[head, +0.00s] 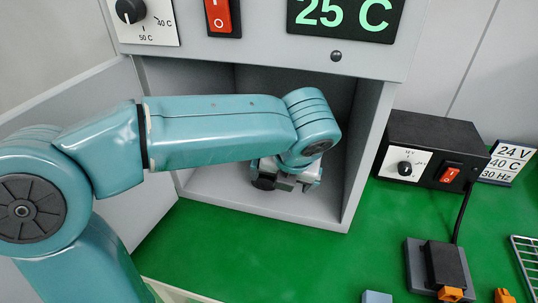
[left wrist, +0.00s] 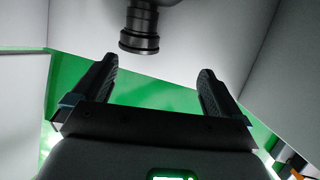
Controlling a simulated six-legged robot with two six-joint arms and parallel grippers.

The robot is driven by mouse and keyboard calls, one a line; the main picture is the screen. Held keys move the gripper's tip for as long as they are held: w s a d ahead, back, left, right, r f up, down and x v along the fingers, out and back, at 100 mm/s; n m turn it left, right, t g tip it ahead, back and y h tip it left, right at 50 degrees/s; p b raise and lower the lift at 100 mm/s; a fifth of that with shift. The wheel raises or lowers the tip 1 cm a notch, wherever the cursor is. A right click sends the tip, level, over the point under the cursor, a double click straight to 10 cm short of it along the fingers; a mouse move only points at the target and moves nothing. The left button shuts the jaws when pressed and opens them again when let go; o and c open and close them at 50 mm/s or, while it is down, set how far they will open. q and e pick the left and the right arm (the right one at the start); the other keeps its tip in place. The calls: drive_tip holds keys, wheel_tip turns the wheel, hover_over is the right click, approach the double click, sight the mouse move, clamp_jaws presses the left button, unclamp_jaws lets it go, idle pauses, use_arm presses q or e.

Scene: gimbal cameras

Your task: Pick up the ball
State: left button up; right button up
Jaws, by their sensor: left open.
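No ball shows in either view. My left arm reaches from the left into the open grey chamber (head: 262,208), and my left gripper (head: 285,183) is low inside it, partly hidden by its own wrist. In the left wrist view the two dark fingers of my left gripper (left wrist: 160,85) stand wide apart with nothing between them. A dark ribbed cylinder (left wrist: 139,30) shows beyond the fingers at the top of that view; I cannot tell what it belongs to. My right gripper is not in view.
The chamber has side walls, an open door (head: 155,185) at left and a panel with a dial (head: 130,10), red switch (head: 222,16) and display (head: 345,16) above. A black power box (head: 425,150) and a cabled block (head: 440,265) stand right on the green table (head: 380,230).

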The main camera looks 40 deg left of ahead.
use_arm(q)
drive_tip(key=w+a, duration=0.2)
drive_tip(key=a, duration=0.1)
drive_tip(key=w+a, duration=0.1)
drive_tip(key=a, duration=0.1)
drive_tip(key=shift+a, duration=0.1)
drive_tip(key=x, duration=0.1)
drive_tip(key=b+x, duration=0.1)
drive_tip(key=x, duration=0.1)
drive_tip(key=b+x, duration=0.1)
drive_tip(key=x, duration=0.1)
drive_tip(key=shift+w+a, duration=0.3)
drive_tip(key=shift+a, duration=0.1)
drive_tip(key=c, duration=1.7)
drive_tip(key=shift+c, duration=0.6)
drive_tip(key=shift+r, duration=0.15)
